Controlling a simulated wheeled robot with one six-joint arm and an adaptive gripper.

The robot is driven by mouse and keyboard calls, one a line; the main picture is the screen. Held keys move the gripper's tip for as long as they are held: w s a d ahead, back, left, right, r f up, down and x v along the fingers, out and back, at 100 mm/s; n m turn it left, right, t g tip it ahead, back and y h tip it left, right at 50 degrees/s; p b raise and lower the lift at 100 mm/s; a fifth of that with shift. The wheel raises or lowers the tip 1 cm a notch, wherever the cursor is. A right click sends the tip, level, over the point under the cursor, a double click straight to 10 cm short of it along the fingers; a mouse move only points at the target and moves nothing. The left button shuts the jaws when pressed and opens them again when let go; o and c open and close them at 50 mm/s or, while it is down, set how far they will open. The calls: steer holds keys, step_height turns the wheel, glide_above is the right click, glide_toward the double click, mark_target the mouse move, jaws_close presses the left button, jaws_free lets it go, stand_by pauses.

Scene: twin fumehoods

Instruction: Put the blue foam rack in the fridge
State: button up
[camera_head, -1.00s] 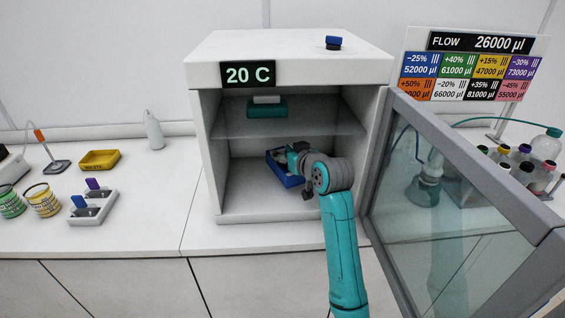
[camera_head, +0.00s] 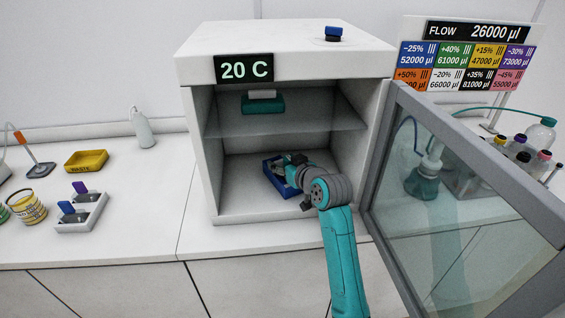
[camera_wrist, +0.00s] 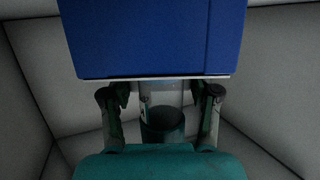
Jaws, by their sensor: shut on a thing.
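The fridge (camera_head: 290,66) is a white box with a "20 C" sign and its glass door (camera_head: 465,160) swung open to the right. The blue foam rack (camera_head: 269,173) is inside its lower compartment, below the glass shelf. Small items show in the rack but are unclear. My gripper (camera_head: 292,162) reaches in from the front right and is shut on the rack. In the wrist view the rack (camera_wrist: 150,40) fills the top, with the fingers (camera_wrist: 160,97) at its near edge. A clear cylinder with a dark base shows between the fingers. I cannot tell whether the rack touches the floor.
A teal object with a white top (camera_head: 262,103) sits on the fridge shelf (camera_head: 315,121). The open door stands close to the right of my arm. A yellow tray (camera_head: 86,161), a white holder (camera_head: 82,215) and a bottle (camera_head: 143,128) are on the left bench.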

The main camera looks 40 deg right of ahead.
steer(key=o, duration=1.2)
steer(key=shift+r, duration=0.1)
steer(key=v, duration=1.2)
